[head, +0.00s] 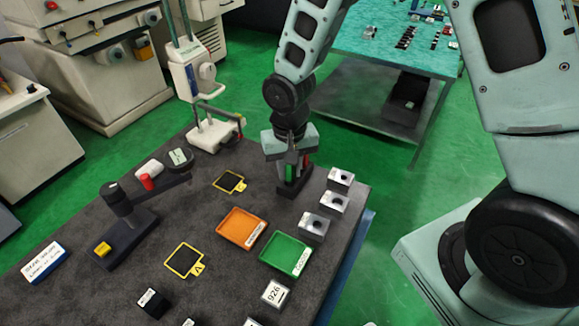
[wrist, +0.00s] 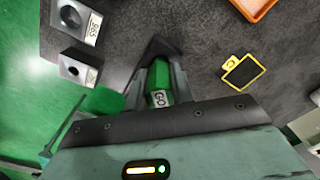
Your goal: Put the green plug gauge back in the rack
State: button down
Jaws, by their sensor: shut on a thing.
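The green plug gauge (head: 291,172) is held upright between the fingers of my gripper (head: 290,158), near the table's far right edge. In the wrist view the gauge (wrist: 161,78), with a white GO label, sits between the two fingers (wrist: 160,85). A dark block, which looks like the rack (head: 290,190), is directly below the gauge; part of it (wrist: 157,47) also shows past the fingertips in the wrist view. A small red piece (head: 306,160) shows beside my gripper. I cannot tell whether the gauge's lower end is inside the rack.
Several metal blocks with holes (head: 314,226) stand along the right table edge. An orange tray (head: 241,228) and a green tray (head: 286,254) lie nearer. A black pad with yellow border (head: 229,182) lies to the left, and a white stand (head: 205,130) is behind it.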

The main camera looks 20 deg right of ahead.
jog(key=shift+f+b, duration=0.5)
jog(key=shift+f, duration=0.2)
dwell(0.3)
jog(key=c, duration=1.1)
grip_release()
notch_tip(320, 180, up, 18)
jog(key=shift+f+b, duration=0.25)
jog(key=shift+b, duration=0.7)
jog(key=s+a+f+n, duration=0.1)
jog(key=s+a+n, duration=0.1)
jog(key=s, duration=0.4)
jog(key=s+a+f+n, duration=0.1)
jog(key=s+a+n, duration=0.1)
jog(key=s+n, duration=0.2)
jog(key=s+a+f+n, duration=0.2)
jog(key=s+n, duration=0.1)
jog(key=s, duration=0.7)
jog(key=shift+a+n+y+b, duration=0.15)
jog(key=shift+n+y+b, duration=0.15)
jog(key=shift+b, duration=0.05)
